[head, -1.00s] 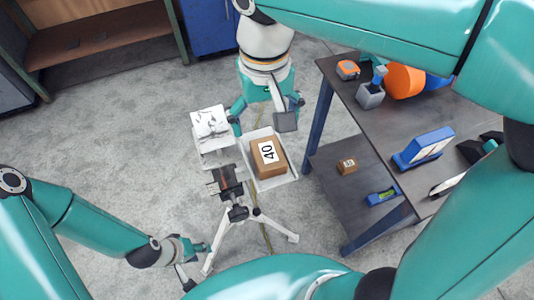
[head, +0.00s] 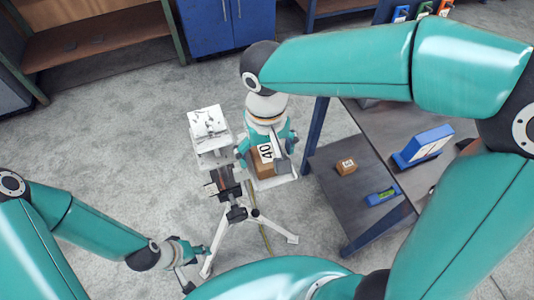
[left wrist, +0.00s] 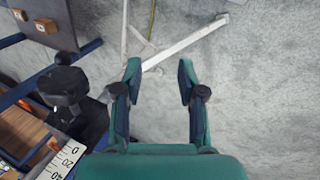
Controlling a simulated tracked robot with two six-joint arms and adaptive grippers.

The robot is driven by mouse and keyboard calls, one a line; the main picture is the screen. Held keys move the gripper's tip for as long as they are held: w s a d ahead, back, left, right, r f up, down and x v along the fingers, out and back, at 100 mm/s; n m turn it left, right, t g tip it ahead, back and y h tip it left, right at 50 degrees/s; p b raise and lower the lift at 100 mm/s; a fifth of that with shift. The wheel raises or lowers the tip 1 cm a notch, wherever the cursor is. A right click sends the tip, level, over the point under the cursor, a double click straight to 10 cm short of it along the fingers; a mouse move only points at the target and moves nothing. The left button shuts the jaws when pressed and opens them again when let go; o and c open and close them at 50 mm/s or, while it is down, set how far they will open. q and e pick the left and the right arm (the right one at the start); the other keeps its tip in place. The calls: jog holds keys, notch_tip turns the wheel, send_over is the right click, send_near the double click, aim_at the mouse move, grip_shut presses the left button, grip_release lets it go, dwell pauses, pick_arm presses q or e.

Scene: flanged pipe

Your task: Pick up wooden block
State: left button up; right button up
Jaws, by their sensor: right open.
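The brown wooden block (head: 262,169) with a white "40" label sits on a white tray (head: 289,178) in the head view. My right gripper (head: 264,158) is over the block from above. It is open, with one finger on each side of the block. Part of the block is hidden by the gripper, and I cannot tell whether the fingers touch it. My left gripper (head: 187,265) is low at the left, away from the block. In the left wrist view its two fingers (left wrist: 159,80) are apart with only floor between them.
A tripod stand (head: 250,217) with a dark clamp is just in front of the tray. A white marbled plate (head: 208,125) is left of it. The dark table (head: 370,135) at right carries a blue case (head: 426,143); its lower shelf holds a small labelled block (head: 346,166) and a level (head: 381,196).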

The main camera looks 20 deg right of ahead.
jog(key=shift+c, duration=0.2)
jog(key=c, duration=1.3)
jog(key=shift+r, duration=0.2)
